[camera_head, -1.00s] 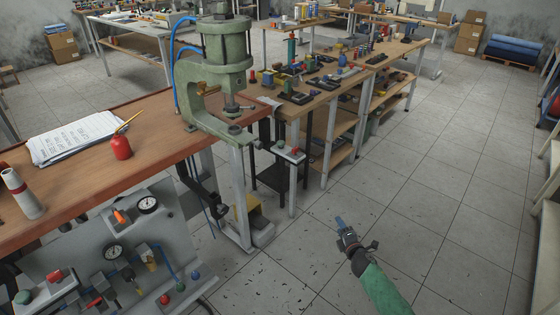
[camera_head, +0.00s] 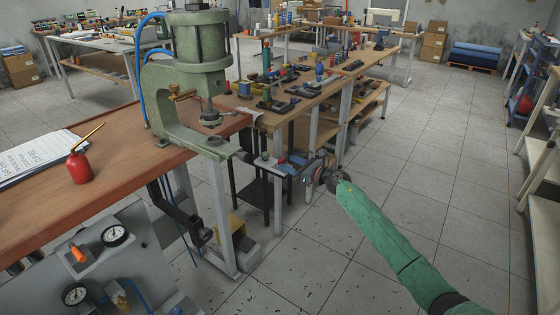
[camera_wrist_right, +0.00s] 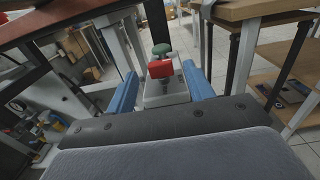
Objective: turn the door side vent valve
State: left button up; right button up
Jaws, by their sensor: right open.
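My right gripper (camera_head: 293,165) is open at the front end of a small bracket-mounted box beside the green press. In the right wrist view, the blue fingers of the gripper (camera_wrist_right: 161,90) stand either side of the grey box (camera_wrist_right: 163,99). The box carries a red button (camera_wrist_right: 160,69) and a green button (camera_wrist_right: 162,49); whether the fingers touch it is unclear. I cannot tell which part is the door side vent valve. My left gripper is out of view.
The green press (camera_head: 190,80) stands on the wooden bench (camera_head: 120,165), near a red oil can (camera_head: 80,167) and papers (camera_head: 25,160). Another bench (camera_head: 300,108) with parts is behind. The tiled floor (camera_head: 440,160) at the right is clear.

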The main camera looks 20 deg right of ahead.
aim_at(283, 161)
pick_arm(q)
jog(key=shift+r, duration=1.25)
pick_arm(e)
jog(key=shift+x, duration=2.3)
jog(key=c, duration=1)
pick_arm(q)
jog(key=shift+p, duration=0.35)
